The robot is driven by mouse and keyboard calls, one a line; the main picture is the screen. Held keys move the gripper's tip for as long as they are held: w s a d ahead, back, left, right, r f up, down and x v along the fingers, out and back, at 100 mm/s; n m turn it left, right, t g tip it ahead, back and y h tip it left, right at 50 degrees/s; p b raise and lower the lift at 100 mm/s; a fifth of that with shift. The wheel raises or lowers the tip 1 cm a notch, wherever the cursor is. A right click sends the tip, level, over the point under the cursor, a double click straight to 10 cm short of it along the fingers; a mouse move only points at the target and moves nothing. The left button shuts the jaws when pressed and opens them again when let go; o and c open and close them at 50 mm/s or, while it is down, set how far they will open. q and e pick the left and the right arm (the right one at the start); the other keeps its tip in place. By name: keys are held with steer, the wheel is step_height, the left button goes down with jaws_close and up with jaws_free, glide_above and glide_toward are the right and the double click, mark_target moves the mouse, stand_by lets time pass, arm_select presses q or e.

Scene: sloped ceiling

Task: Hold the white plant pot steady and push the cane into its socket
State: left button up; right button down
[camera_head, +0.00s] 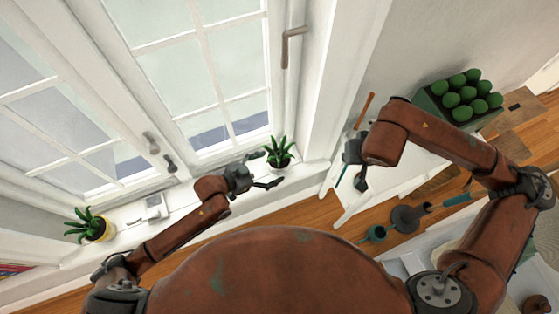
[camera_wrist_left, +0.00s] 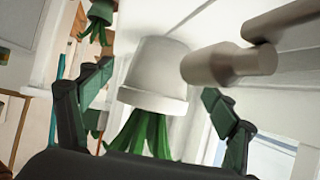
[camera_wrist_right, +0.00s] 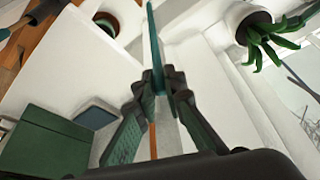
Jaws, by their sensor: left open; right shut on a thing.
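The white plant pot (camera_head: 279,161), with a spiky green plant, stands on the window sill. My left gripper (camera_head: 268,169) is open beside it. In the left wrist view the pot (camera_wrist_left: 155,75) appears upside down between the spread fingers (camera_wrist_left: 158,85), and I cannot tell if they touch it. My right gripper (camera_head: 354,166) is shut on the thin cane (camera_head: 364,110), right of the pot and apart from it. In the right wrist view the cane (camera_wrist_right: 154,45) is teal at one end and orange at the other, and the pot (camera_wrist_right: 240,18) is at upper right. I cannot make out the socket.
A window handle (camera_head: 172,163) is on the frame left of the pot. A yellow pot (camera_head: 105,228) and a small white object (camera_head: 155,207) are on the sill. A green crate (camera_head: 432,105) of round green things is at right. A dark watering can (camera_head: 405,218) is below it.

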mark_target(277, 165)
arm_select(q)
steer(key=shift+x, duration=1.8)
arm_select(e)
steer(key=shift+f, duration=0.25)
arm_select(q)
steer(key=shift+c, duration=0.4)
steer(key=c, duration=0.9)
steer(key=shift+s, duration=0.1)
arm_select(e)
steer(key=w+a+r+m+h, duration=0.1)
steer(key=w+a+r+m, duration=0.1)
steer(key=a+r, duration=0.3)
steer(key=w+a+r+m+h, duration=0.1)
steer(key=w+a+r+m, duration=0.2)
steer(key=a, duration=0.6)
steer(key=w+a+r+m+g+h, duration=0.1)
steer(key=w+a+r+m, duration=0.1)
steer(key=a+r+m, duration=0.3)
step_height(277, 165, up, 4)
steer(key=shift+w+a+r+m+h, duration=0.15)
steer(key=shift+w+a+m+h, duration=0.2)
steer(key=shift+a, duration=0.8)
